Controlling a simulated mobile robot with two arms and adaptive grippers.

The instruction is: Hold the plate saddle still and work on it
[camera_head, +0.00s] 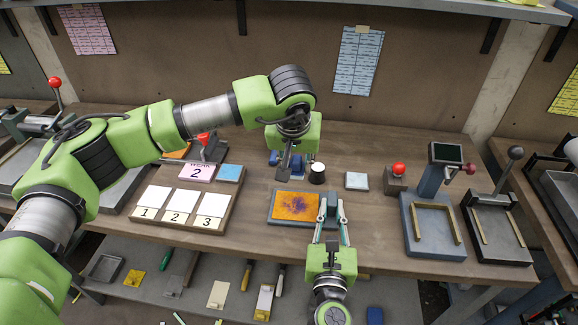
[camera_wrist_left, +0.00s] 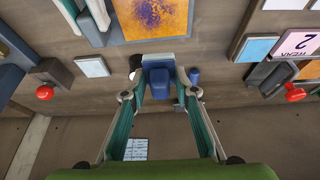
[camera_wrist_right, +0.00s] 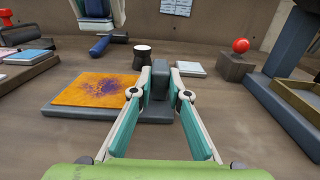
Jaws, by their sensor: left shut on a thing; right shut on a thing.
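The plate saddle (camera_head: 293,224) is a flat grey base on the bench, with an orange plate (camera_head: 296,206) bearing a purple blotch on top. My right gripper (camera_head: 331,213) is shut on the grey upright block at the saddle's right end; that block (camera_wrist_right: 160,79) shows between its fingers in the right wrist view. My left gripper (camera_head: 287,170) is behind the saddle, raised above the bench. It is shut on a blue tool (camera_wrist_left: 159,80), seen between its fingers in the left wrist view. The tool is apart from the plate.
A dark, white-topped pot (camera_head: 317,174) stands behind the saddle, close to the left gripper. A pale tile (camera_head: 356,181) and a red-button box (camera_head: 397,178) are to the right. A tray with cards 1, 2, 3 (camera_head: 181,216) lies left. Metal fixtures (camera_head: 436,229) stand far right.

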